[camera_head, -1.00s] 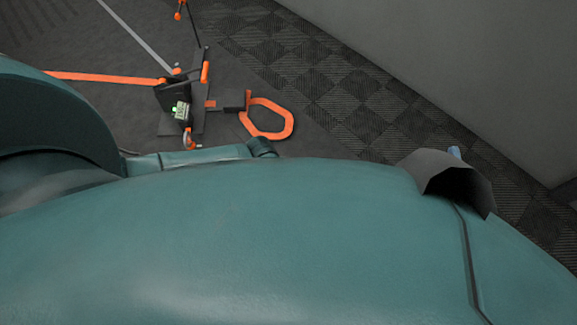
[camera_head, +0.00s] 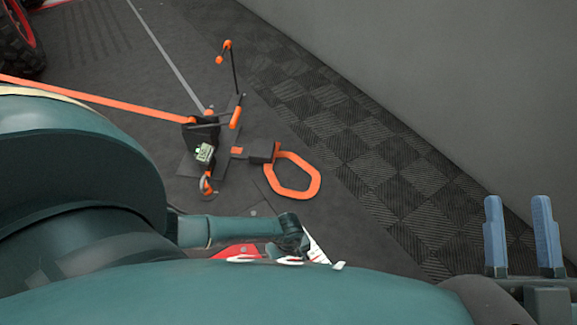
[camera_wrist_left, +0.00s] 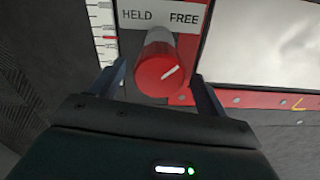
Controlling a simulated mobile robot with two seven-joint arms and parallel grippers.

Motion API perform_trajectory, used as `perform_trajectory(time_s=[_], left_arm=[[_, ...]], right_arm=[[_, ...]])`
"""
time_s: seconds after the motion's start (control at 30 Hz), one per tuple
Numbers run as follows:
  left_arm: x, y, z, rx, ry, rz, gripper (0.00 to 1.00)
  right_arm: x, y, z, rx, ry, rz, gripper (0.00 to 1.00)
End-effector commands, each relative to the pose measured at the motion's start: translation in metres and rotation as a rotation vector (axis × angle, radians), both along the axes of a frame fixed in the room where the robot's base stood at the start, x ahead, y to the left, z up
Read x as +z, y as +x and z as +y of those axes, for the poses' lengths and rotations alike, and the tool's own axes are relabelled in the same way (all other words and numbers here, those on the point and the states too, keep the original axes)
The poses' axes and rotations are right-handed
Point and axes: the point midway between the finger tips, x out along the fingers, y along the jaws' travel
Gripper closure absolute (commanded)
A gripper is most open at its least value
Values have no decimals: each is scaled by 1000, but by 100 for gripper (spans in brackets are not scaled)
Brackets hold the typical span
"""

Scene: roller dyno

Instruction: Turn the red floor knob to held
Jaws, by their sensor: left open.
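The red knob (camera_wrist_left: 160,75) is in the left wrist view, below a white label (camera_wrist_left: 160,15) reading HELD and FREE. The white line on its face slants up to the right, toward FREE. My left gripper (camera_wrist_left: 157,72) is open, with one finger on each side of the knob; I cannot tell whether they touch it. In the head view my body hides the left gripper and the knob. My right gripper (camera_head: 518,230) is open and empty at the right, its two blue fingers pointing up.
A red and white part (camera_head: 238,251) shows beyond my body. A grey wall (camera_head: 450,90) bounds the right.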

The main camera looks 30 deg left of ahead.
Motion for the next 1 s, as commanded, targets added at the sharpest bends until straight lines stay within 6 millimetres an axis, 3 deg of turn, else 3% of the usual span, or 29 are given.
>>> perform_trajectory(time_s=[0.13, 0.47, 1.0], left_arm=[[-15, 0, 0, -1, -1, -1, 24], [-17, 0, 0, 0, -1, -1, 24], [-17, 0, 0, 0, 0, 0, 67]], right_arm=[[9, 1, -1, 0, -10, -83, 64], [14, 1, -2, 0, -12, -110, 64], [14, 1, -1, 0, -12, -109, 64]])
